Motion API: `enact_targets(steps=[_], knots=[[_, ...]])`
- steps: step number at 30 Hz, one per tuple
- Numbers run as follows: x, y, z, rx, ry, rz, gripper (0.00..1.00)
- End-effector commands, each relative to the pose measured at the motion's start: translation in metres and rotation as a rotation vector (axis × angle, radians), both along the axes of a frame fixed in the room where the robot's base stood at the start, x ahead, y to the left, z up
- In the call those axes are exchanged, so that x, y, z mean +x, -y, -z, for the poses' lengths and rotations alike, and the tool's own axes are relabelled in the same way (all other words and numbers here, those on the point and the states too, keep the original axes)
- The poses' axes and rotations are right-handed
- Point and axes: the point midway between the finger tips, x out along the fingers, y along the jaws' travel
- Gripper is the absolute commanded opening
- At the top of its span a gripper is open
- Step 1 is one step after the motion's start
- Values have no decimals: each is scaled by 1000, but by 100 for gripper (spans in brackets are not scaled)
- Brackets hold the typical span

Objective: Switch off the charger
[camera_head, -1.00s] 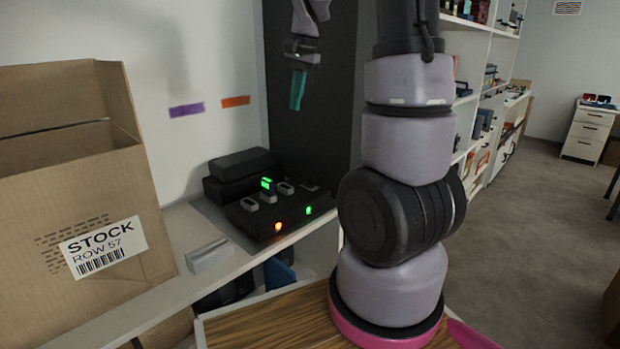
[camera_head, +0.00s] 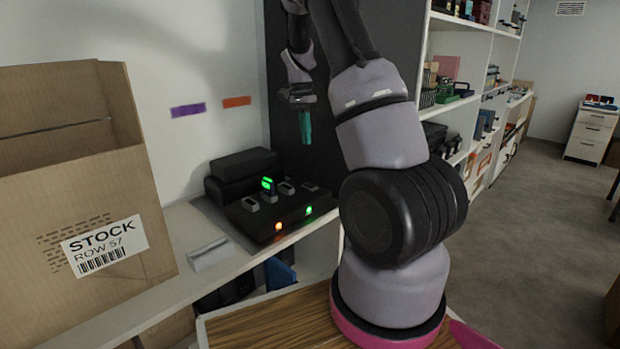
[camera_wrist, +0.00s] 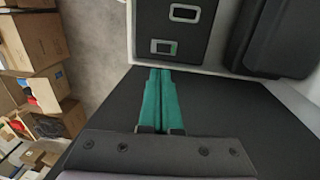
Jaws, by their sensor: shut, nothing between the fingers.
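The charger (camera_head: 247,217) is a low black box on the white shelf, with several pale-rimmed slots on top. One slot holds a raised piece with a green lit face (camera_head: 267,184). On its front edge, an orange light (camera_head: 278,225) and a green light (camera_head: 308,210) glow. My gripper (camera_head: 306,128) has teal fingers, shut and empty, pointing down above and behind the charger's right side. In the wrist view the shut fingers (camera_wrist: 160,92) point toward a dark panel with pale-rimmed slots, seemingly the charger (camera_wrist: 203,40); its front lights are not visible there.
A cardboard carton (camera_head: 50,190) stands left on the shelf, with a small pale block (camera_head: 208,254) beside the charger. Black cases (camera_head: 240,165) lie behind the charger. A dark upright panel (camera_head: 285,90) rises behind my gripper. A wooden surface (camera_head: 270,322) is in front.

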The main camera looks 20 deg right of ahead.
Motion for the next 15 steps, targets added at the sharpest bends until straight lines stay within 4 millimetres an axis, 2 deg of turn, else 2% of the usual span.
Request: enact_targets(steps=[4,7,15], knots=[[-1,0,6,1,-1,0,0],[-2,0,18,1,-3,0,0],[-10,3,74,1,-4,0,0]])
